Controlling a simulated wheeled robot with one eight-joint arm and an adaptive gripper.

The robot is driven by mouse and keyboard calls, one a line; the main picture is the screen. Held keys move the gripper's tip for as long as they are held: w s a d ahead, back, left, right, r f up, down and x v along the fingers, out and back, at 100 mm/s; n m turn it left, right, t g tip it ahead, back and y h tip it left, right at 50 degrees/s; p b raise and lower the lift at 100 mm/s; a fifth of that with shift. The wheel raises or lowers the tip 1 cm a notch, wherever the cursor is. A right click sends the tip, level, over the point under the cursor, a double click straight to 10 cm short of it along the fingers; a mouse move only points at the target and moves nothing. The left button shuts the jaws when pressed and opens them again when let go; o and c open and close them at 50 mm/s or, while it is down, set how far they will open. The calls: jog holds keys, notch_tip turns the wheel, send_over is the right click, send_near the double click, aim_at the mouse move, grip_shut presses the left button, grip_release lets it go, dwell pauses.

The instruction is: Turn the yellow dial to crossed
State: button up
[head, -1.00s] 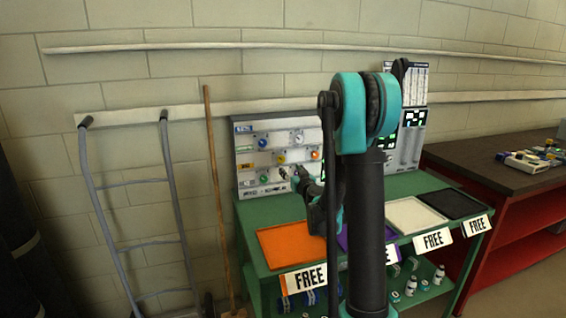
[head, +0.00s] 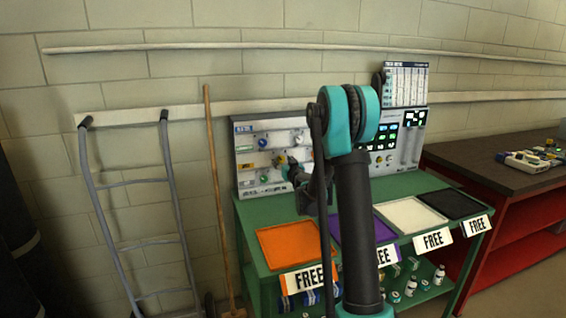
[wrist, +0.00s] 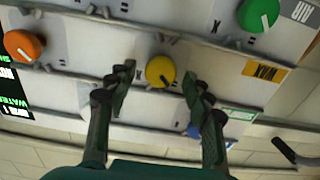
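The yellow dial (wrist: 160,71) is a round knob on the pale panel, with a dark pointer mark on its lower part in the wrist view. My gripper (wrist: 157,80) is open, with one finger on each side of the dial and a gap to both. I cannot tell how far the fingertips are from the panel face. In the head view my gripper (head: 288,166) is in front of the panel (head: 245,185) and largely covers the dial there.
An orange dial (wrist: 22,45) and a green dial (wrist: 258,15) flank the yellow one in the wrist view. Thin rails cross the panel. Below it, a green table holds an orange tray (head: 290,243), a purple tray (head: 365,228) and others.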

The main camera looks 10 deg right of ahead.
jog(key=c, duration=1)
jog(key=shift+c, duration=0.2)
jog(key=m, duration=0.4)
jog(key=shift+d+m, duration=0.1)
jog(key=shift+m, duration=0.2)
jog(key=m, duration=0.4)
jog(key=shift+m, duration=0.3)
jog(key=m, duration=0.4)
jog(key=shift+d+f+m, duration=0.1)
jog(key=shift+m, duration=0.2)
jog(key=shift+f+m, duration=0.1)
jog(key=shift+m, duration=1.9)
